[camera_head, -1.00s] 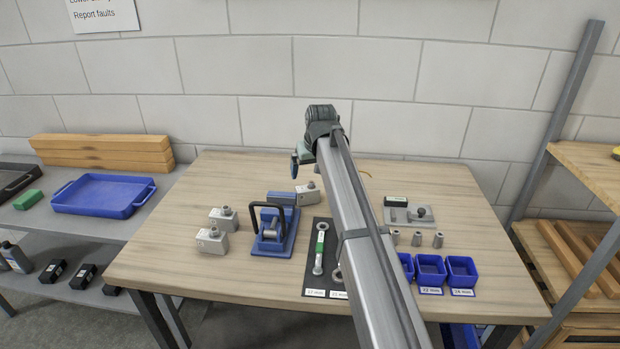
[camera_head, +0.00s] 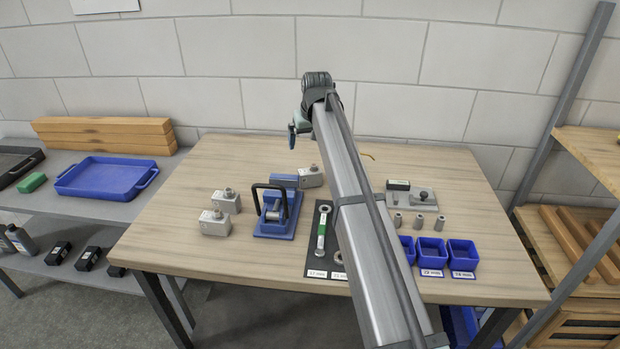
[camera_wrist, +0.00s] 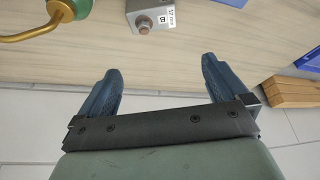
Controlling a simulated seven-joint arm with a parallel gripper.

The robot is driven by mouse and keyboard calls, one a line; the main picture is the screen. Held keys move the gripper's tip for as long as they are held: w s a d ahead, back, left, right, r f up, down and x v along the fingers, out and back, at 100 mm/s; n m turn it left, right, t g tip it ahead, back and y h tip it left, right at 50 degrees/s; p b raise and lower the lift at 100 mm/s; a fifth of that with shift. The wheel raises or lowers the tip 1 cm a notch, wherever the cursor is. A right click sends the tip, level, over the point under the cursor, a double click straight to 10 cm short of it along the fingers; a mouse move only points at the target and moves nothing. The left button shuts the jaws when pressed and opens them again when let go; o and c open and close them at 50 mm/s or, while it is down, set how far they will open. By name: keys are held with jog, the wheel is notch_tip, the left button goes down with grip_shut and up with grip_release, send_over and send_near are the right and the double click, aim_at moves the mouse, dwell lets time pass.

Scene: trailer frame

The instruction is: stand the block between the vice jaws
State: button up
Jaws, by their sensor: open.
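The blue vice (camera_head: 275,221) with a black looped handle stands left of the table's middle. A grey block (camera_head: 310,177) with a bolt on it sits just behind and right of the vice. The same block, labelled 17 mm B, shows at the top of the wrist view (camera_wrist: 150,15). Two more grey blocks with bolts, a rear one (camera_head: 227,202) and a front one (camera_head: 214,225), stand left of the vice. My gripper (camera_head: 292,138) is near the table's back edge, beyond the block. In the wrist view, its blue fingers (camera_wrist: 160,85) are apart with nothing between them.
A wrench (camera_head: 321,230) lies on a dark mat right of the vice. Blue bins (camera_head: 431,250) and a grey fixture plate (camera_head: 412,200) are farther right. A green and brass thing (camera_wrist: 65,8) is near the block. The wall is close behind the table.

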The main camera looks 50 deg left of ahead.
aim_at(310, 170)
jog(key=w+a+h, duration=0.1)
jog(key=w+a, duration=0.1)
jog(key=a, duration=0.2)
jog(key=d+f+h, duration=0.1)
jog(key=f, duration=0.3)
jog(key=d+f+g+h, duration=0.1)
jog(key=f, duration=0.4)
jog(key=s+d+f, duration=0.1)
jog(key=f, duration=0.3)
jog(key=shift+d+f+g+h, duration=0.1)
jog(key=shift+f+g+h, duration=0.05)
jog(key=shift+g+h, duration=0.2)
jog(key=c, duration=1.2)
jog(key=shift+c, duration=0.8)
